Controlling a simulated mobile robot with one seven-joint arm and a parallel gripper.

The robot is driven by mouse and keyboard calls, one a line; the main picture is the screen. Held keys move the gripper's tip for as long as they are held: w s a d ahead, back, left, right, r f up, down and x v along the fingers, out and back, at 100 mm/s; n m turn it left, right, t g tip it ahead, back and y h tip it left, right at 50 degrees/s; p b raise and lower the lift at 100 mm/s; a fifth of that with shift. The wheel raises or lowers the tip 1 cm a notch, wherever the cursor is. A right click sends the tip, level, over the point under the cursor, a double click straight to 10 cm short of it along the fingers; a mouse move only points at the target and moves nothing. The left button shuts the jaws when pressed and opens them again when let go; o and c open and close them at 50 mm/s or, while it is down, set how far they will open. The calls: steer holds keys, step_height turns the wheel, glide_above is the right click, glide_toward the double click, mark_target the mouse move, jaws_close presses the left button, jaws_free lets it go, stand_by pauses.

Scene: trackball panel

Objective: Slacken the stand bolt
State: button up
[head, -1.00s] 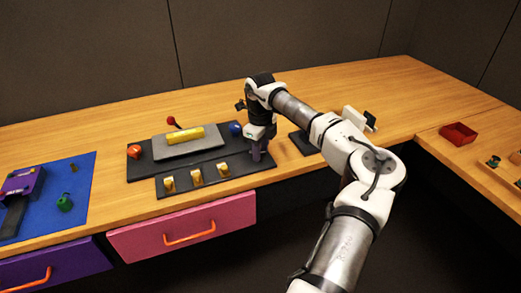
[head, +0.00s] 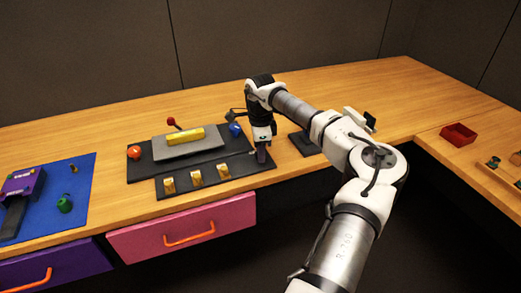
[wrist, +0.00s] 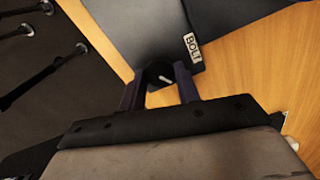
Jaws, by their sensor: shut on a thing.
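The stand bolt (wrist: 160,74) is a dark round knob with a white pointer line, seen in the wrist view at the corner of the dark panel. A white label reading BOLT (wrist: 193,47) lies beside it. My gripper (wrist: 158,84) is shut on the knob, with one purple-grey finger on each side. In the head view my gripper (head: 262,156) points down at the right end of the black panel (head: 222,180); there the arm and fingers hide the bolt.
The panel bears a yellow bar (head: 186,136), an orange ball (head: 134,152), a blue ball (head: 236,130) and three yellow switches. A pink drawer (head: 182,226) is below. A dark stand base (head: 303,144) is right of my gripper. Bare wood lies behind the panel.

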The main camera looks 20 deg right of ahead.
stand_by(0.4)
steer(key=o, duration=1)
step_height(320, 180, up, 14)
steer(key=shift+f+b, duration=0.1)
steer(key=shift+b, duration=0.8)
